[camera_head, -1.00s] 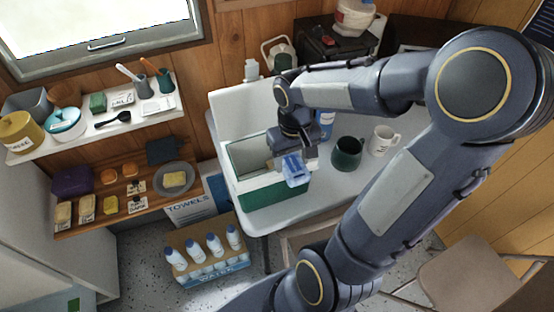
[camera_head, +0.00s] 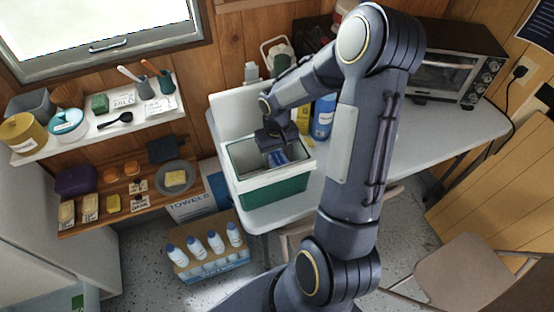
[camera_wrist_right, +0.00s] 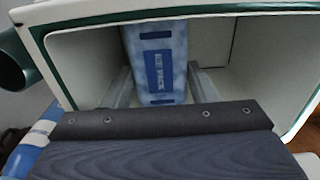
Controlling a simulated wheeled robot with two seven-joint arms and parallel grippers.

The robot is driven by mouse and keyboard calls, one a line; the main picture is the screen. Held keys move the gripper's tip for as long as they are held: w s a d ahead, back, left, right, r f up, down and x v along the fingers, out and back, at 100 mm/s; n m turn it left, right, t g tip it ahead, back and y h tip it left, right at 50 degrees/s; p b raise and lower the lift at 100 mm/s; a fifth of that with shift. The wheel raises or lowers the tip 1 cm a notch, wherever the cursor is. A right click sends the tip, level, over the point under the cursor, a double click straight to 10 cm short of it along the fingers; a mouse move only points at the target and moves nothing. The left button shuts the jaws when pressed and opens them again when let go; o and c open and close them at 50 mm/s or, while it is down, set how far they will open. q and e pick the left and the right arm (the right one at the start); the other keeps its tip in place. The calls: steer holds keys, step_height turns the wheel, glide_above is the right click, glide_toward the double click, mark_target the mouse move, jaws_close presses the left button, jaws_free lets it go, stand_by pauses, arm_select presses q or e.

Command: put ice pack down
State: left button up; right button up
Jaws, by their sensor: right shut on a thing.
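The ice pack (camera_wrist_right: 158,62) is pale blue with a darker blue label. My right gripper (camera_wrist_right: 158,88) is shut on it, with a finger on each side. In the head view the ice pack (camera_head: 278,158) and the right gripper (camera_head: 277,150) are at the open top of the green and white cooler (camera_head: 275,192). The cooler's white inner walls (camera_wrist_right: 80,60) surround the ice pack in the right wrist view. I cannot tell whether the pack touches the cooler floor. My left gripper is not in view.
The cooler stands on a grey table (camera_head: 440,135) with its lid (camera_head: 232,115) raised behind. A blue bottle (camera_head: 323,118) stands close to its right. A toaster oven (camera_head: 445,72) is at the back right. Shelves (camera_head: 130,190) with food are at the left.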

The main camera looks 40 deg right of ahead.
mark_target(277, 157)
step_height(277, 157, down, 3)
steer(key=shift+f, duration=0.1)
steer(key=shift+f+b, duration=0.25)
steer(key=shift+b, duration=0.05)
steer(key=o, duration=1.1)
steer(key=shift+r, duration=0.1)
steer(key=shift+o, duration=0.2)
steer(key=shift+r, duration=0.1)
